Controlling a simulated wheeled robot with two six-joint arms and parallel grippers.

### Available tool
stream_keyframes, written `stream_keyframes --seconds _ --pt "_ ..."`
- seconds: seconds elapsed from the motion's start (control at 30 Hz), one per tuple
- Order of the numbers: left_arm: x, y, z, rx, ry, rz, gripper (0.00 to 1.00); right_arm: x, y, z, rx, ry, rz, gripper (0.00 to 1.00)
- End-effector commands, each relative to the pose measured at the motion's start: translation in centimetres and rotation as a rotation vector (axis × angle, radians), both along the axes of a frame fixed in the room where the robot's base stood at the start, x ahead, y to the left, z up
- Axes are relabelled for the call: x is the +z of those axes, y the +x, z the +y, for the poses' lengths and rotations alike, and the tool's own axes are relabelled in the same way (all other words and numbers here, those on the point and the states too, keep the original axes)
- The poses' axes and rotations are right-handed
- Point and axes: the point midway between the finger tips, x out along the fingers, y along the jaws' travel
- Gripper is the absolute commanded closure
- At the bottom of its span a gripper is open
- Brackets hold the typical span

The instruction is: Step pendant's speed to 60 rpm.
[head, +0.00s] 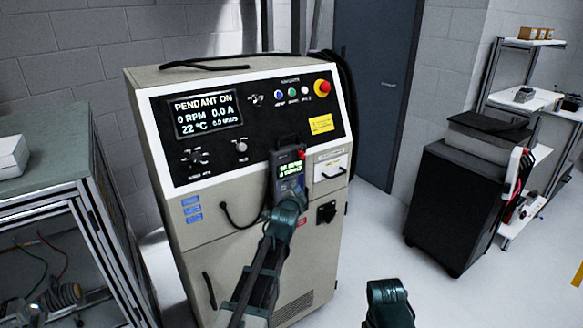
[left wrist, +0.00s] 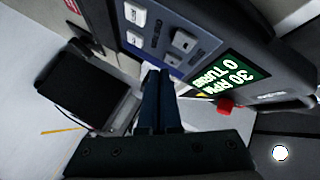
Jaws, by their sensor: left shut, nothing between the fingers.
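The dark hand-held pendant (head: 291,158) is on the front of the cabinet, below its control panel. In the left wrist view its green-lit screen (left wrist: 230,80) reads 30 RPM and 0 TURNS. Beside the screen is a blue keypad with several pale buttons (left wrist: 184,41), and a red knob (left wrist: 226,106) sticks out at the pendant's edge. My left gripper (left wrist: 160,74) is shut and empty, its fingertips at the keypad close to the lower buttons; I cannot tell whether they touch. In the head view the left gripper (head: 283,200) partly covers the pendant's lower part.
The cabinet's display (head: 205,114) reads PENDANT ON, 0 RPM, 0.0 A, 22 °C. A red stop button (head: 322,87) sits at its upper right. A bench (head: 45,150) stands at left, a black cart (head: 455,205) at right. The floor between cabinet and cart is clear.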

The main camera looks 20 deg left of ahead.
Motion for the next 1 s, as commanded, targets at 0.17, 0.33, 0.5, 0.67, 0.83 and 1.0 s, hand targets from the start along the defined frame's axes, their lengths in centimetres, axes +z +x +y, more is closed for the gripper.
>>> stream_keyframes --seconds 0.17,0.33,0.5,0.67,0.83,1.0 --pt "0.0 -0.7 -0.8 -0.002 0.001 0.000 1.00 0.0 0.0 0.0 0.000 0.000 0.000 0.50" --pt "0.0 -1.7 -2.1 -0.002 0.001 0.000 1.00 0.0 0.0 0.0 0.000 0.000 0.000 0.50" --pt "0.0 -2.7 -3.4 -0.002 0.000 0.001 1.00 0.0 0.0 0.0 0.000 0.000 0.000 0.50" --pt "0.0 -3.5 -4.4 -0.001 0.002 0.001 1.00 0.0 0.0 0.0 0.000 0.000 0.000 0.50" --pt "0.0 -3.7 -4.8 0.000 0.001 0.000 1.00 0.0 0.0 0.0 0.000 0.000 0.000 0.50" --pt "0.0 -3.7 -4.8 0.000 0.000 0.000 1.00 0.0 0.0 0.0 0.000 0.000 0.000 0.50"
